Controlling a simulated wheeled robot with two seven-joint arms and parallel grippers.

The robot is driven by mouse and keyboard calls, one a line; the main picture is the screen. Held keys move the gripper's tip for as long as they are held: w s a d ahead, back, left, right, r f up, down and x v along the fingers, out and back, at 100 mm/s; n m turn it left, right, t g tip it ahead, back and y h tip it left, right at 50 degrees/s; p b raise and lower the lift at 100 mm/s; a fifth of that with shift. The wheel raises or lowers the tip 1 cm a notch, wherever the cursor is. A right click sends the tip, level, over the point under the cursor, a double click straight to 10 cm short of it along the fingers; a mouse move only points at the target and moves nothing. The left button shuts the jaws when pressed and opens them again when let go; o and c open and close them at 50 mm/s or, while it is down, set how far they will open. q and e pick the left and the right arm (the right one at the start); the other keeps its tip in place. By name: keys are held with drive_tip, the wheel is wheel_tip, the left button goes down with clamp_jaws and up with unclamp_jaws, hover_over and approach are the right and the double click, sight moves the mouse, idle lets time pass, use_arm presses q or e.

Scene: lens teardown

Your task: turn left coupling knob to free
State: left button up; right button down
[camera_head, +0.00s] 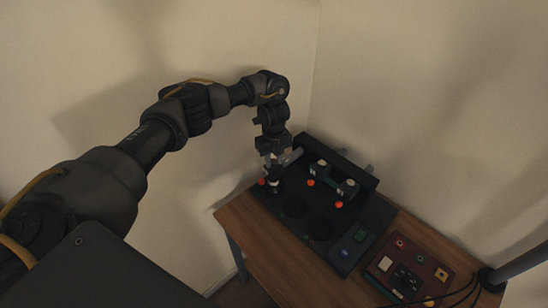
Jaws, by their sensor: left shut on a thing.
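My left arm reaches in from the left, and its gripper (271,165) points down over the left end of the black fixture (262,208). The gripper is shut on the left coupling knob (273,180), a small dark and pale part mostly hidden by the fingers. A red-orange dot (262,182) shows just beside it. Two similar knobs (320,168) and (348,187) stand to the right, each with a red-orange dot near its base. The knob's turn angle cannot be read. My right gripper is not in view.
The fixture lies on a wooden table (250,240) with round dark recesses in front. A dark box with a small screen (358,236) and a dark red panel (425,262) with cables sit to the right. A dark pole stands at the right edge. Walls close in behind.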

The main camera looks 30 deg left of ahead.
sight(273, 162)
use_arm(q)
drive_tip(key=shift+n, duration=0.3)
drive_tip(key=o, duration=1)
wheel_tip(273, 162, up, 11)
idle(0.6)
